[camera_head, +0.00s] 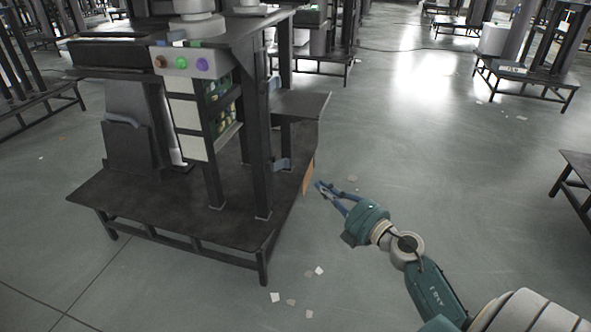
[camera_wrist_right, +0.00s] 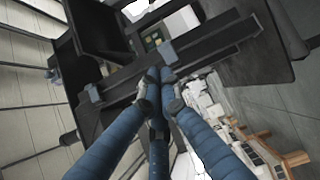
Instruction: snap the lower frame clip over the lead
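The lower frame clip (camera_head: 281,163) is a small blue-grey piece on the workstation's dark post. My right gripper (camera_head: 320,189) is to its right, apart from it in the head view. In the right wrist view a blue-grey clip (camera_wrist_right: 169,53), seemingly the lower one, lies just beyond my blue fingertips (camera_wrist_right: 160,76). Two fingertips are close together and I see nothing held; whether the gripper is shut is unclear. The upper clip (camera_head: 275,84) sits higher on the post and seems to be the other clip (camera_wrist_right: 95,92) in the wrist view. I cannot make out the lead. My left gripper is out of view.
The dark workstation base (camera_head: 170,205) stands left of my right arm. A dark side shelf (camera_head: 302,103) juts out above the lower clip. An orange-brown piece (camera_head: 308,177) is by the base's right edge. Pale scraps (camera_head: 319,271) lie on the otherwise open floor.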

